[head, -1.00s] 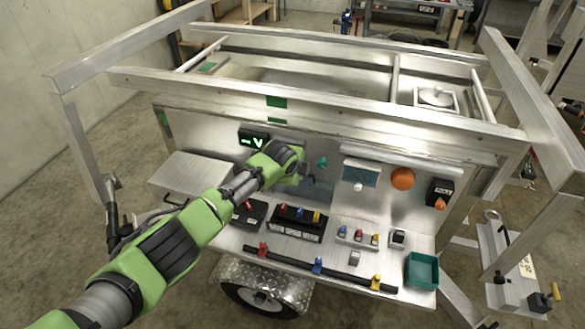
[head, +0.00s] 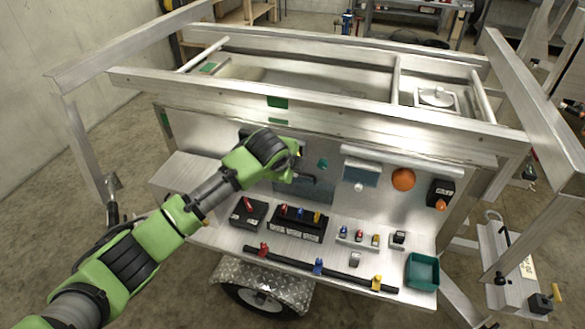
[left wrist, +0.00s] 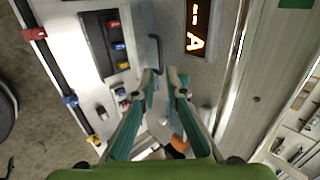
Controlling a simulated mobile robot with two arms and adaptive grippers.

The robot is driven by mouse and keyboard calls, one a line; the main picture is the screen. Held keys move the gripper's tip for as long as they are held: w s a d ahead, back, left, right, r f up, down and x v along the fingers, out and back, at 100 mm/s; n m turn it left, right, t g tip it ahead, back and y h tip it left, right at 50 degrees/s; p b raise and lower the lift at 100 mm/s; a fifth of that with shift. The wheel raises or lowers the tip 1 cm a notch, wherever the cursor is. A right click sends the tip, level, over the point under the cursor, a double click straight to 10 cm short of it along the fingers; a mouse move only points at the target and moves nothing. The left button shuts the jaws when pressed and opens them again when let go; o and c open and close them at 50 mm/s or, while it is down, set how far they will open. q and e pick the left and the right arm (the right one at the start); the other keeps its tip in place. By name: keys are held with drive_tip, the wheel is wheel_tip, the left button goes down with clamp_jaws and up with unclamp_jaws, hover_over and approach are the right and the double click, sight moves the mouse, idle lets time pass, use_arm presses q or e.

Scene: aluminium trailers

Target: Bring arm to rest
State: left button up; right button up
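My left arm reaches in from the left in the head view. Its gripper hangs in front of the trailer's upright aluminium panel (head: 335,200), and its fingers are mostly hidden there by the green wrist. In the left wrist view, the left gripper (left wrist: 163,74) has its two teal fingers apart with a small gap between the tips and nothing visibly held. A thin dark handle (left wrist: 156,52) shows just beyond the tips; contact cannot be told. A display (left wrist: 197,28) with lit orange characters sits to the right of it. My right gripper is not in view.
Below the panel a shelf carries a black block with coloured levers (head: 297,223), a black bar with coloured clamps (head: 318,267) and a green tray (head: 422,271). An orange knob (head: 403,179) is on the panel. Aluminium rails (head: 310,102) run above the arm.

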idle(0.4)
use_arm(q)
drive_tip(key=s+a+f+n+g+h, duration=0.1)
drive_tip(key=s+f+n, duration=0.35)
drive_tip(key=s, duration=0.45)
drive_tip(key=s+f+n+g, duration=0.1)
drive_tip(key=s+f+n, duration=0.3)
drive_tip(key=s, duration=0.5)
drive_tip(key=s+a+f+n+g+y, duration=0.1)
drive_tip(key=s+a+f+n+y, duration=0.1)
drive_tip(key=s+a+n, duration=0.65)
drive_tip(key=s+a+f+n+g+y, duration=0.1)
drive_tip(key=s+a+f+n, duration=0.15)
drive_tip(key=s+a, duration=1.15)
drive_tip(key=s+d+f+g+b, duration=0.1)
drive_tip(key=s+f, duration=0.1)
drive_tip(key=f, duration=1.3)
drive_tip(key=s+d+f+b, duration=0.1)
drive_tip(key=s+d+f, duration=0.15)
drive_tip(key=f, duration=1.15)
drive_tip(key=s+a+f+b, duration=0.1)
drive_tip(key=s+a+f, duration=0.1)
drive_tip(key=s+f, duration=0.6)
drive_tip(key=s+a+f+g+b, duration=0.1)
drive_tip(key=s+f, duration=0.7)
drive_tip(key=shift+s+a+f+g, duration=0.25)
drive_tip(key=shift+a+f+g, duration=0.05)
drive_tip(key=shift+a, duration=0.05)
